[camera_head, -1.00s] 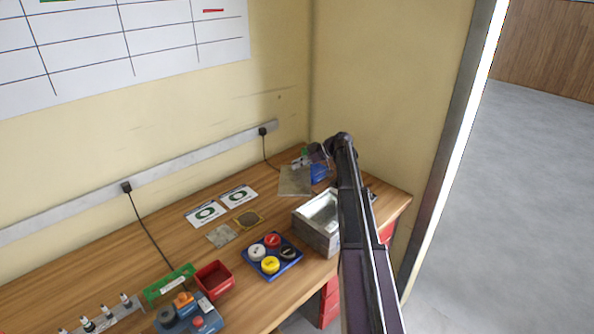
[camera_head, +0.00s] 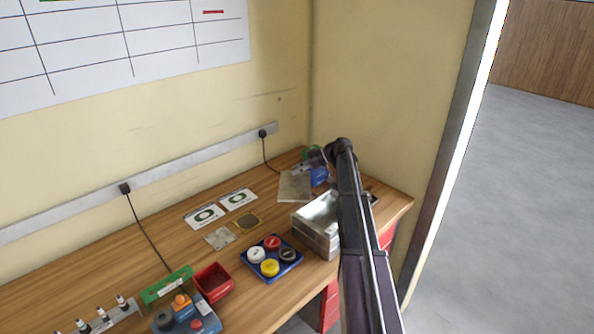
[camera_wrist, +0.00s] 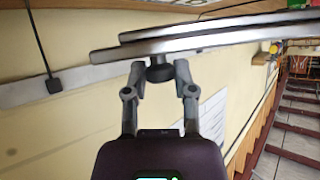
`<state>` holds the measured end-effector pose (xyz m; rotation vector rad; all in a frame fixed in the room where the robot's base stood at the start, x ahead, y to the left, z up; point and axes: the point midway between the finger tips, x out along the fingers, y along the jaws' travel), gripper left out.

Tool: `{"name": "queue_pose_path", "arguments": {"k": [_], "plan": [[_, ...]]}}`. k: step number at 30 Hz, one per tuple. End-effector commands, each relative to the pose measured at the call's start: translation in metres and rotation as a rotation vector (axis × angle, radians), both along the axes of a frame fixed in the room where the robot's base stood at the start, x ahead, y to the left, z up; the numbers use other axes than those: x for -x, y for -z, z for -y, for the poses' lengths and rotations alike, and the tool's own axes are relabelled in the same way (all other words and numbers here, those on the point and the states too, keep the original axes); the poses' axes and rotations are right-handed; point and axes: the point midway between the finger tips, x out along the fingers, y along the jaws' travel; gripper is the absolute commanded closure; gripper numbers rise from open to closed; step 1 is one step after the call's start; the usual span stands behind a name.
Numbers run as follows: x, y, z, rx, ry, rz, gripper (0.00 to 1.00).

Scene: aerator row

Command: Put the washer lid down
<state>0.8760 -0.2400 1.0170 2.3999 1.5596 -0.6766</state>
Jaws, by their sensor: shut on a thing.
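The washer (camera_head: 312,240) is a silver metal box near the right end of the bench. My gripper is hidden behind my own arm in the head view. In the wrist view my gripper (camera_wrist: 160,72) is shut on the dark knob of the washer lid (camera_wrist: 200,43), a flat shiny metal plate seen nearly edge-on. A second metal edge runs along the plate. In the head view a bright grey surface shows at the washer's top, partly covered by my arm. I cannot tell whether the lid touches the washer.
A blue tray (camera_head: 289,268) with several coloured round caps stands left of the washer. A red bin (camera_head: 213,281) and a blue fixture (camera_head: 184,316) are further left. A grey flat plate (camera_head: 295,186) lies behind the washer. Cards and small mats lie towards the wall.

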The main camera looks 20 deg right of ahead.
Motion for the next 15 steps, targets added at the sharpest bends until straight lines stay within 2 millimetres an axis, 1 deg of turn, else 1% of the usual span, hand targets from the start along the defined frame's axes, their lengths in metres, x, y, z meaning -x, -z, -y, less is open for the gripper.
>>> {"name": "queue_pose_path", "arguments": {"k": [5, 6, 8, 9, 15], "plan": [[0.0001, 0.0013, 0.0001, -0.001, 0.000, 0.000, 1.00], [0.0001, 0.0014, 0.0002, 0.000, 0.000, 0.000, 0.59], [0.0001, 0.0013, 0.0002, 0.000, 0.000, 0.000, 0.42], [0.0001, 0.0013, 0.0002, 0.000, 0.000, 0.000, 0.31], [0.0001, 0.0013, 0.0004, 0.000, 0.000, 0.000, 0.31]]}}
